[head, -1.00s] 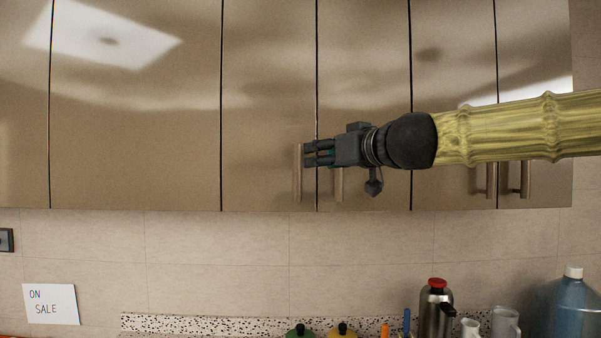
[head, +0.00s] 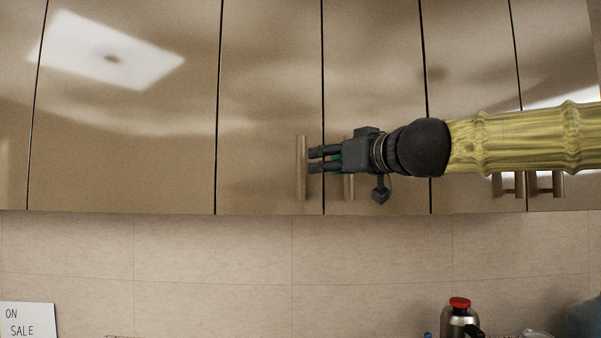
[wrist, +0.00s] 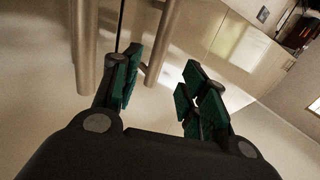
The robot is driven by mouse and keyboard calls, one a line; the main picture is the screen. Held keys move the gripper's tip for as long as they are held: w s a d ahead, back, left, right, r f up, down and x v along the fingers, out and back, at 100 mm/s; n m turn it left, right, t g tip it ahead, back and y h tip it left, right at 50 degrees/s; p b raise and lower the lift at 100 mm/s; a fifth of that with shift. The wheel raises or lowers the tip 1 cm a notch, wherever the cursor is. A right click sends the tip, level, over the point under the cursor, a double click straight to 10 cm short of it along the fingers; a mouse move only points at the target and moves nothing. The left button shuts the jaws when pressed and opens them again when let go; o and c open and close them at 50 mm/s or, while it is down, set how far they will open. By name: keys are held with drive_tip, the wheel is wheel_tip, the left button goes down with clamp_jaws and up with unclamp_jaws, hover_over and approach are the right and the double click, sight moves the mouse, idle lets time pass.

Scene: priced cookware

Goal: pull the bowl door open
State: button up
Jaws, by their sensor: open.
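Shut, glossy beige cabinet doors fill the upper head view; no label shows which is the bowl door. Two upright bar handles flank one seam: the left handle (head: 301,168) and the right handle (head: 348,186), partly behind my gripper. My gripper (head: 314,160) is open, its fingertips close to the left handle's right side. Contact cannot be told. In the wrist view the green-padded fingers (wrist: 160,88) are apart. One handle (wrist: 86,45) lies outside the left finger and another (wrist: 163,38) shows beyond the gap between the fingers. Neither is visibly gripped.
More handles (head: 508,186) hang on the doors at right, below my forearm. Beneath the cabinets is a tiled wall (head: 210,262) with an "ON SALE" card (head: 28,320) at left. A red-topped flask (head: 459,318) stands low at right.

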sight(304, 165)
drive_tip(key=x, duration=0.3)
drive_tip(key=shift+w+d, duration=0.1)
drive_tip(key=shift+w, duration=0.15)
drive_tip(key=shift+p+x, duration=0.45)
drive_tip(key=shift+x, duration=3.1)
clamp_jaws()
